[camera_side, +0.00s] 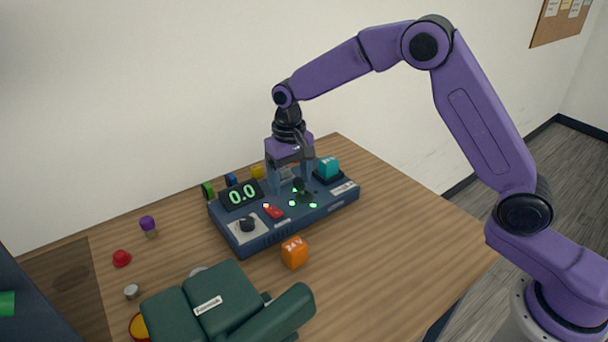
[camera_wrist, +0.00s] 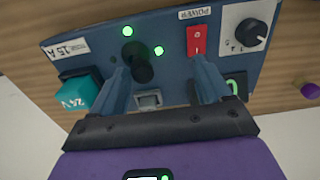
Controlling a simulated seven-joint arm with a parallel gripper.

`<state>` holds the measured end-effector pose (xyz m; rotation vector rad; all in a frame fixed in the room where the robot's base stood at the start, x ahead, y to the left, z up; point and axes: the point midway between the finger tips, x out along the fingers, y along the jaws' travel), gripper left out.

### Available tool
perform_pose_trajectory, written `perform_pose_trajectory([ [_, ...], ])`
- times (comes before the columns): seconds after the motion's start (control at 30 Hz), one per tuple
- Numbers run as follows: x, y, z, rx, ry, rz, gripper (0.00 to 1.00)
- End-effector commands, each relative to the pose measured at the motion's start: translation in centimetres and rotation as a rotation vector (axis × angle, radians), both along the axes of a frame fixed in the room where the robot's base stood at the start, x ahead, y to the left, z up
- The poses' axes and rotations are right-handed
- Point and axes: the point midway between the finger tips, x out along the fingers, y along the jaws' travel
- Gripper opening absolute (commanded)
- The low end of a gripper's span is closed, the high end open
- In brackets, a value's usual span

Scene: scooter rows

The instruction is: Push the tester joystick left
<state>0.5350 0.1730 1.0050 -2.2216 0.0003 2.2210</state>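The blue tester (camera_side: 240,238) stands on the wooden table with its display (camera_side: 242,194) reading 0.0. Its black joystick (camera_side: 299,186) stands on the right half of the top, with green lights around it. In the wrist view the joystick (camera_wrist: 139,64) shows in the space between my fingers, closer to the left finger; I cannot tell whether it touches. My gripper (camera_side: 290,186) points down over the tester, fingers apart, with nothing held. The fingers also show apart in the wrist view (camera_wrist: 160,80). Whether the stick leans is unclear.
The tester also carries a red power switch (camera_side: 273,212), a dark knob (camera_side: 247,223) and a teal block (camera_side: 327,168). An orange block (camera_side: 294,252) and a dark green case (camera_side: 222,302) lie in front. Small caps, including a red one (camera_side: 122,258), lie left.

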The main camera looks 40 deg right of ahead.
Motion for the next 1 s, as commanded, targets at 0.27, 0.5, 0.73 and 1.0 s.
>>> perform_pose_trajectory([
  [0.27,-0.1,0.1,-0.1,0.000,0.002,0.001,0.77],
  [0.5,-0.1,-0.2,-0.1,0.000,0.002,0.000,0.77],
  [0.73,0.0,-1.1,-0.1,0.000,0.001,0.000,0.77],
  [1.0,0.0,-2.2,0.0,0.000,0.001,0.000,0.77],
])
